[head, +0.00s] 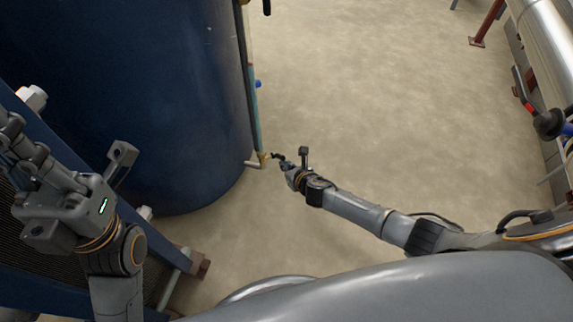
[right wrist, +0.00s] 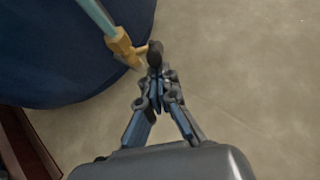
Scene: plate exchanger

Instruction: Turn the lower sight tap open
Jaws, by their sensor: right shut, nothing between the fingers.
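The lower sight tap (head: 264,159) is a small brass fitting at the foot of the thin teal sight tube on the dark blue tank. In the right wrist view its brass body (right wrist: 122,45) shows at the upper left, with a dark knob-ended lever (right wrist: 154,53) pointing right. My right gripper (head: 281,158) is shut and empty. Its fingertips (right wrist: 154,88) are right by the lever's dark end; whether they touch it I cannot tell. My left gripper (head: 14,130) is raised at the far left, away from the tap; its fingertips are unclear.
The blue tank (head: 160,90) fills the left, and the sight tube (head: 253,110) runs up its side with a small blue part (head: 258,84) higher up. A blue frame stands under my left arm. Pipes (head: 545,45) line the right edge. The floor between is clear.

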